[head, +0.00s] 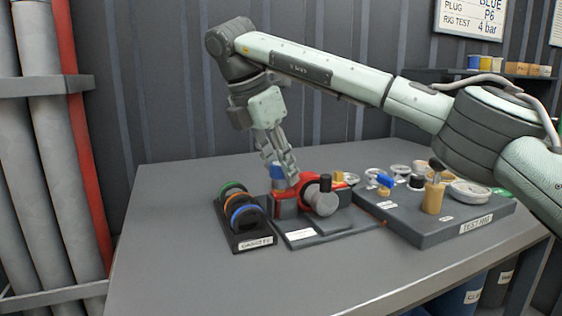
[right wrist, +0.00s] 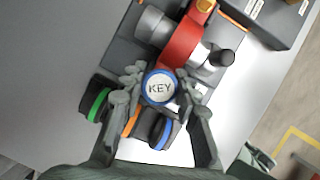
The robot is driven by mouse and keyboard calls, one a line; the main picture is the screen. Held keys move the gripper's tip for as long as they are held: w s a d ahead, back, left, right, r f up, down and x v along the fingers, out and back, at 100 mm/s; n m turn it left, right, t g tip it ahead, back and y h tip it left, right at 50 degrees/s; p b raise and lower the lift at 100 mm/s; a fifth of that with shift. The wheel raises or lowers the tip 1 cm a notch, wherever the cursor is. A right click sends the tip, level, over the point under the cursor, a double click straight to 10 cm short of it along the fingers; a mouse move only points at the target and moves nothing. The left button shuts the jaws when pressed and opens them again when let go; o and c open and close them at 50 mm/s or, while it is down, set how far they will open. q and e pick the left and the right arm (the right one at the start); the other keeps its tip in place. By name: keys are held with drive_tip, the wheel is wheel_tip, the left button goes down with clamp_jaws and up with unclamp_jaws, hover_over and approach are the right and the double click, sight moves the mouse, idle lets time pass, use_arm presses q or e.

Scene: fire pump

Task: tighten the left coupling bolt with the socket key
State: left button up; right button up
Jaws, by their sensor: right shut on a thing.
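The socket key (right wrist: 159,88) has a round white top marked KEY with a blue rim. My right gripper (right wrist: 161,90) is shut on it in the right wrist view. In the head view the key's blue part (head: 277,172) shows at the fingertips of my right gripper (head: 282,168), above the left end of the red pump (head: 308,181). The key seems upright. The left coupling bolt is not visible; the key and fingers cover that end of the pump. I cannot tell whether the key sits on the bolt. My left gripper is out of view.
A dark gasket rack (head: 247,240) with green, orange and blue rings stands just left of the pump. To the right is a grey test rig board (head: 420,235) with several fittings, a wooden-looking block (head: 434,198) and a blue valve (head: 385,182). The table's front left is clear.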

drive_tip(key=shift+a+m+g+p, duration=0.1)
drive_tip(key=shift+m+g+p, duration=0.4)
drive_tip(key=shift+m+p, duration=0.65)
drive_tip(key=shift+m+h, duration=0.3)
drive_tip(key=shift+m, duration=0.05)
drive_tip(key=shift+f+b, duration=0.15)
drive_tip(key=shift+b, duration=0.2)
drive_tip(key=shift+n, duration=0.7)
drive_tip(key=shift+r, duration=0.25)
drive_tip(key=shift+r+p, duration=1.3)
drive_tip(key=shift+r, duration=0.85)
